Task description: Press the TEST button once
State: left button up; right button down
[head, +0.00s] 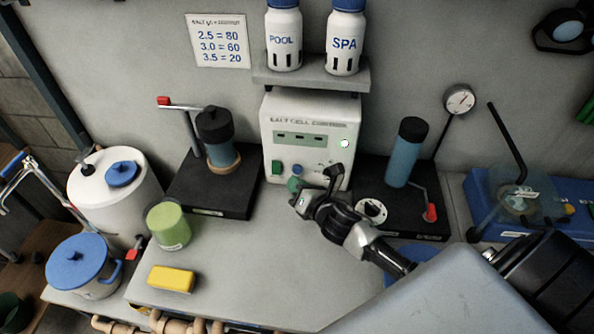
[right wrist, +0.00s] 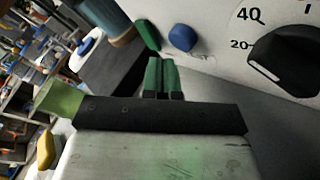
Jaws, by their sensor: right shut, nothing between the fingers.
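The white control box (head: 310,118) stands against the back wall, with a display, a green button (head: 276,168), a blue button (head: 298,169) and a black dial. I cannot read a TEST label on either button. My right gripper (head: 294,185) is shut and empty, with its green fingertips in front of the box's lower face, just below the blue button in the picture. In the right wrist view, the fingertips (right wrist: 160,76) point toward the green button (right wrist: 147,36) and blue button (right wrist: 182,38) and appear apart from both. The dial (right wrist: 284,58) is to the right. My left gripper is out of view.
Black stands with blue cylinders flank the box, at left (head: 219,137) and right (head: 403,160). A shelf (head: 310,73) with POOL and SPA bottles hangs above. A green cup (head: 168,228) and yellow block (head: 171,278) sit left. The grey counter front centre is clear.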

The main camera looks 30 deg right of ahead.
jog(key=shift+w+d, duration=0.1)
jog(key=shift+w+d, duration=0.15)
jog(key=shift+w, duration=0.1)
jog(key=shift+w+d, duration=0.3)
jog(key=shift+w, duration=0.05)
dwell(0.9)
dwell(0.3)
jog(key=shift+s+a, duration=0.55)
jog(key=shift+s, duration=0.2)
jog(key=shift+s+a+p, duration=0.15)
jog(key=shift+s+a, duration=0.6)
jog(key=shift+s, duration=0.25)
jog(key=shift+s+a+p, duration=0.15)
jog(key=shift+s+a, duration=0.6)
jog(key=shift+s, duration=0.25)
jog(key=shift+r, duration=0.1)
